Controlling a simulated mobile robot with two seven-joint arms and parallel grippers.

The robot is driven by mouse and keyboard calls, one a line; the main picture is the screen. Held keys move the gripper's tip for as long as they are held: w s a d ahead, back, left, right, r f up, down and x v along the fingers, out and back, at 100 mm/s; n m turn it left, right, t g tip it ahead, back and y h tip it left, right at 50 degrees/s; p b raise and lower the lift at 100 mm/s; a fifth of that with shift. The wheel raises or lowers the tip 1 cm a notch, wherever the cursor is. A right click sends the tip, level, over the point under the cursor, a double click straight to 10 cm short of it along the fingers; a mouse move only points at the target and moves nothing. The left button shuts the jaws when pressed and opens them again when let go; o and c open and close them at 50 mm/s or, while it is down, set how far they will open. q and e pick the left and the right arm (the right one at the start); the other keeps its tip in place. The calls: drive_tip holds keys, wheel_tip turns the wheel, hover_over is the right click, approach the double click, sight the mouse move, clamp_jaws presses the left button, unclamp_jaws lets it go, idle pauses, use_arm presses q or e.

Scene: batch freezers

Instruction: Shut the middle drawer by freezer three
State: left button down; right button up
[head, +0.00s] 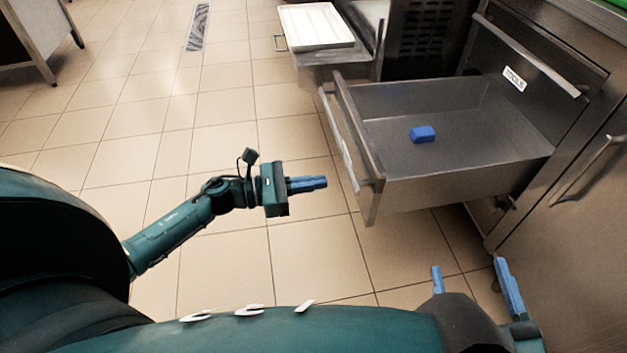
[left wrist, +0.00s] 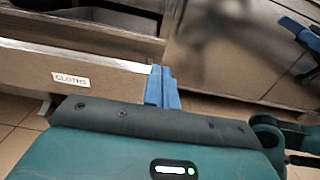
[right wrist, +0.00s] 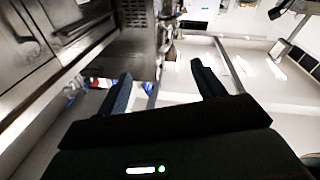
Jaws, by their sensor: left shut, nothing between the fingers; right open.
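A steel drawer (head: 455,172) stands pulled far out of the cabinet, below a closed drawer front labelled TOOLS (head: 485,48). A small blue block (head: 423,134) lies inside it. The open drawer's front panel (left wrist: 110,82) carries a CLOTHS label in the left wrist view. My left gripper (head: 322,183) is shut and empty, just outside this front panel, its blue fingertips pointing at it. In the left wrist view its fingertips (left wrist: 162,75) overlap the panel's right end; contact cannot be told. My right gripper (head: 474,280) is open and empty, low in front of the cabinet.
A white board (head: 316,25) lies on a metal unit with a handle, behind the open drawer. A steel cabinet door with a bar handle (head: 590,165) is at the right. A steel table (head: 32,40) stands at far left. Tiled floor left of the drawer is clear.

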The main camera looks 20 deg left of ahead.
use_arm(q)
drive_tip(key=x, duration=1)
drive_tip(key=shift+b, duration=0.4)
drive_tip(key=shift+w+d, duration=0.15)
drive_tip(key=shift+d, duration=0.05)
